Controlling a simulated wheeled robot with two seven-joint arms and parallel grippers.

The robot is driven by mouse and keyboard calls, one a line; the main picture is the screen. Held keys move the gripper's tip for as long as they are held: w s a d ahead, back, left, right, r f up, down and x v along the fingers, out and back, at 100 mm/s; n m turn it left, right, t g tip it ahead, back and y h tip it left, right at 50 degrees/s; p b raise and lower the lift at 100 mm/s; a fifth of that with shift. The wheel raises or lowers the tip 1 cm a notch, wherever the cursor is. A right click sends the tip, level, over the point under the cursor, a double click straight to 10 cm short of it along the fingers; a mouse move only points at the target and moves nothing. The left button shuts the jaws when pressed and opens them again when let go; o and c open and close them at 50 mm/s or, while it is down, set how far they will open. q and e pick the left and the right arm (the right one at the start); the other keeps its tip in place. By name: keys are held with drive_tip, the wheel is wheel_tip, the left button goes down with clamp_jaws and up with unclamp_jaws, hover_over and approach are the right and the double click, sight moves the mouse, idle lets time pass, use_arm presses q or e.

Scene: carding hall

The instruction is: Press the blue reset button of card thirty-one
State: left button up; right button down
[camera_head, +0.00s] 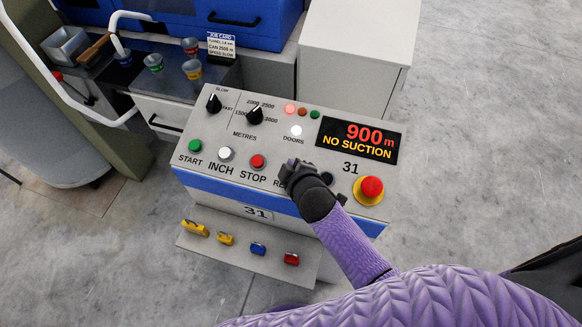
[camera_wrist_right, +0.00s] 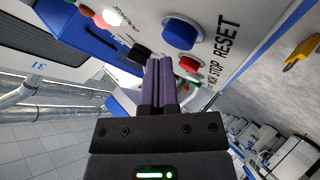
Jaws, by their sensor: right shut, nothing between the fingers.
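The control panel of card 31 (camera_head: 225,178) has a row of buttons along its front. The blue reset button (camera_wrist_right: 181,30) shows raised beside the word RESET in the wrist view. In the head view my right gripper covers it and most of its label. My right gripper (camera_head: 298,170) is shut and empty, over the panel between the red STOP button (camera_head: 258,161) and the emergency stop. In the wrist view its closed fingers (camera_wrist_right: 160,70) end beside the blue button's image; I cannot tell the gap in depth. My left gripper is not in view.
The display (camera_head: 358,139) reads 900 m, NO SUCTION. A red emergency stop (camera_head: 371,187) on yellow stands right of my gripper. The green START (camera_head: 195,146) and white INCH (camera_head: 225,153) buttons are to the left. Coloured tags (camera_head: 258,248) sit on the lower ledge.

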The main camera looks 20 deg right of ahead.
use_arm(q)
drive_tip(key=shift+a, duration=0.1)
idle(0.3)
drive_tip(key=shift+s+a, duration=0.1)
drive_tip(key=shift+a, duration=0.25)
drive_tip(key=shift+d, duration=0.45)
use_arm(e)
drive_tip(key=shift+f, duration=0.1)
drive_tip(key=shift+w+f+b, duration=0.1)
drive_tip(key=shift+f+b, duration=0.2)
drive_tip(key=shift+f, duration=0.05)
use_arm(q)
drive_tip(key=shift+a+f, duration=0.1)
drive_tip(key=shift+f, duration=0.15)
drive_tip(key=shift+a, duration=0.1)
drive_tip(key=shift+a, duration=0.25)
